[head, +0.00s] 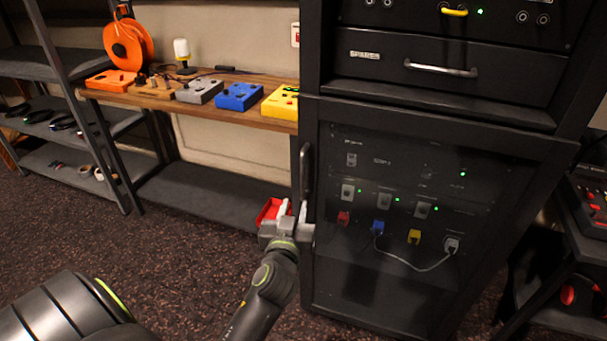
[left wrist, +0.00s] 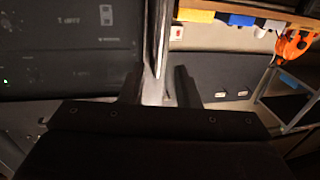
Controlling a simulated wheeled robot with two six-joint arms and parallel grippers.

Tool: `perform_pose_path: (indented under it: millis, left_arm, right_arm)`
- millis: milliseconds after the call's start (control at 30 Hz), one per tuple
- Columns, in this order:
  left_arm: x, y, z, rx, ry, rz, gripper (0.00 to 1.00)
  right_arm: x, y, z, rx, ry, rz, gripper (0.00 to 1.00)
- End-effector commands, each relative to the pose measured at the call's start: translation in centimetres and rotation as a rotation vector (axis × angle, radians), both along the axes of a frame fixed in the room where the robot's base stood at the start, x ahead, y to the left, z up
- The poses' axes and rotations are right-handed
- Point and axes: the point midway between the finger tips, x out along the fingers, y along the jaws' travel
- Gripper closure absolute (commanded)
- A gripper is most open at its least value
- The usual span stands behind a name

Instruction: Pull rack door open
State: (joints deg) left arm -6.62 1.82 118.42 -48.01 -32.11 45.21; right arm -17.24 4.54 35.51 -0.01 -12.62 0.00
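The rack door (head: 400,215) is a dark see-through panel in a black frame and looks closed in the head view. Its upright dark handle (head: 306,172) is on the door's left edge. My left gripper (head: 289,215) is at the handle's lower end in the head view. In the left wrist view, the two dark fingers of my left gripper (left wrist: 159,88) are apart, and the handle (left wrist: 158,40) runs upright in line with the gap between them. I cannot tell whether they touch it. My right gripper is not in view.
A drawer with a bar handle (head: 440,69) is above the door. To the left, a wooden shelf (head: 190,103) bears several coloured pedal boxes. Another dark stand (head: 570,235) is at the right. The carpet in front is clear.

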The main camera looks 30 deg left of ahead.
Motion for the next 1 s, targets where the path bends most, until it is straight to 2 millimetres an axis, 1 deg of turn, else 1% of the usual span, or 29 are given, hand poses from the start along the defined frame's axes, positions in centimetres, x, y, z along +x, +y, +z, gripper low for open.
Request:
perform_pose_path:
  millis: [33, 200, 400, 500, 600, 733, 1000]
  left_arm:
    - [1.1, 0.5, 0.3, 0.006, -0.001, 0.000, 0.71]
    - [4.3, 2.0, 0.3, 0.004, 0.000, 0.001, 0.71]
    - [7.7, 3.6, 0.2, 0.003, 0.000, 0.001, 0.71]
    - [9.1, 4.3, 0.2, 0.002, 0.000, 0.001, 0.71]
    - [10.2, 4.7, 0.1, 0.001, 0.000, 0.001, 0.71]
    - [11.1, 5.1, 0.1, 0.000, 0.000, 0.001, 0.71]
    - [11.5, 5.3, 0.0, 0.000, 0.001, 0.001, 0.71]
  right_arm:
    - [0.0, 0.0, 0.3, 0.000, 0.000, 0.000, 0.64]
    - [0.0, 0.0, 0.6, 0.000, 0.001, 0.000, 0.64]
    - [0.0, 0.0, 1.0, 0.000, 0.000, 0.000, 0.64]
    - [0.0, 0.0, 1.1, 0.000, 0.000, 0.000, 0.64]
    - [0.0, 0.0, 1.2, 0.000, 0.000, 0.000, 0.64]
    - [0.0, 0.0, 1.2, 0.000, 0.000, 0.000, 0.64]
    - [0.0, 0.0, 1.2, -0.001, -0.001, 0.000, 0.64]
